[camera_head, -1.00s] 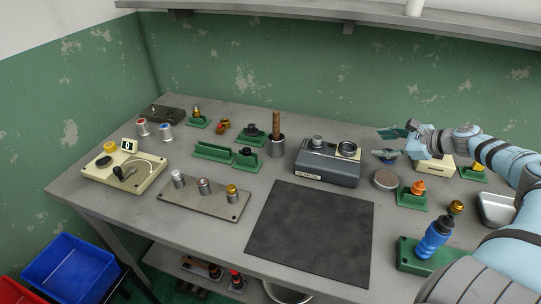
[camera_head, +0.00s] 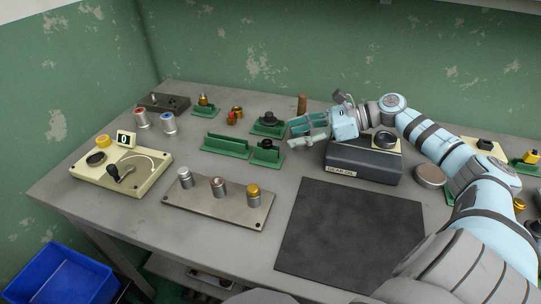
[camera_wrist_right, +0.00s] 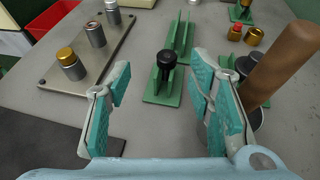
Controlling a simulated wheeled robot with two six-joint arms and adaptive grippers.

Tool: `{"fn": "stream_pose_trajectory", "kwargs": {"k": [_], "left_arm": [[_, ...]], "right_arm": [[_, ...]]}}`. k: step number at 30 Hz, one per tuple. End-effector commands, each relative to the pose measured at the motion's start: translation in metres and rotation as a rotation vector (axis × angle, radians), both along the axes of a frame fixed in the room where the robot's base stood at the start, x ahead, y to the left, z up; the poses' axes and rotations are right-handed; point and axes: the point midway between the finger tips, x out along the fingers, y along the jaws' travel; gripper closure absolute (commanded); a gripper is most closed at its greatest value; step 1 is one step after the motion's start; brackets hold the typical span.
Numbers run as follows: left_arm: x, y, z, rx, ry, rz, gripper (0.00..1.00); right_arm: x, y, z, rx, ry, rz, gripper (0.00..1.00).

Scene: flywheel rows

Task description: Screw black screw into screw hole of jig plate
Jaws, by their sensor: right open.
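A black screw (camera_head: 266,145) with a round knob head stands upright in a small green holder (camera_head: 262,160). It also shows in the right wrist view (camera_wrist_right: 166,60), ahead of and between my fingers. My right gripper (camera_head: 291,131) is open and empty, to the right of the screw and apart from it; its fingers also show in the wrist view (camera_wrist_right: 160,82). The grey metal plate (camera_head: 232,212), which looks like the jig plate, carries a silver, a copper and a gold-topped post. It also shows in the wrist view (camera_wrist_right: 112,48). I cannot make out its screw hole.
A larger black part (camera_head: 268,118) sits in a green holder behind the screw. A long green rack (camera_head: 225,146) stands to its left. A wooden handle (camera_wrist_right: 285,60) rises close to my right finger. The gear oil box (camera_head: 365,165) is below my wrist. A dark mat (camera_head: 348,235) lies in front.

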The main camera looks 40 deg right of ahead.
Motion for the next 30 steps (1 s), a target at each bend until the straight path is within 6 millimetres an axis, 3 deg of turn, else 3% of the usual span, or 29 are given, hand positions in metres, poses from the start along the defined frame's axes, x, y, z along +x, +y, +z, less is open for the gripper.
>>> {"fn": "stream_pose_trajectory", "kwargs": {"k": [5,12,18,27,30], "left_arm": [[-0.003,0.0,0.001,0.0,0.005,0.0,0.55],[0.018,0.0,0.004,-0.001,-0.031,-0.001,0.55],[0.013,0.0,0.003,-0.001,-0.023,-0.001,0.55],[0.01,0.0,0.003,-0.001,-0.018,0.0,0.55],[0.01,0.0,0.003,0.0,-0.017,0.0,0.55]], "right_arm": [[0.013,0.011,-0.007,0.002,-0.002,-0.005,0.52],[0.035,0.034,-0.029,-0.001,0.0,-0.01,0.52],[0.037,0.036,-0.031,-0.004,0.002,-0.008,0.52],[0.037,0.036,-0.031,-0.005,0.002,-0.009,0.99],[0.037,0.035,-0.031,-0.004,0.002,-0.009,1.0]]}}
